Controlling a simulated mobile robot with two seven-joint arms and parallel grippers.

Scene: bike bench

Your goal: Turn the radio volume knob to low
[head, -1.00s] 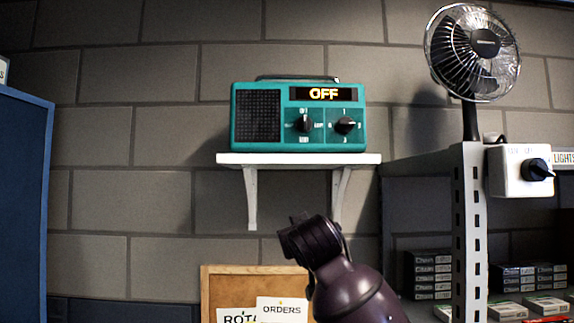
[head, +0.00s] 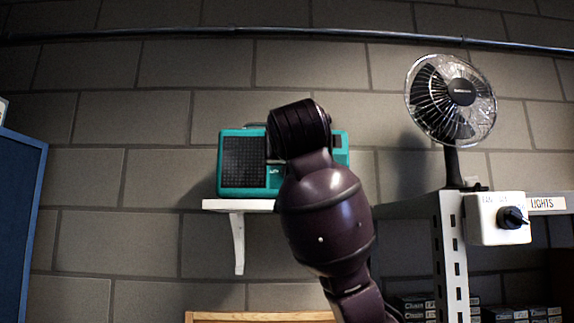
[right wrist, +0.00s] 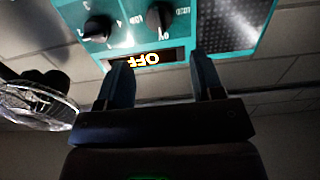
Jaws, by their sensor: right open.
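My left gripper is not in view.
The white shelf (head: 238,205) holds only the radio. To the right, a desk fan (head: 452,98) stands on a metal rack (head: 450,255), with a white switch box (head: 488,218) bearing a black knob. A blue panel (head: 18,230) is at far left.

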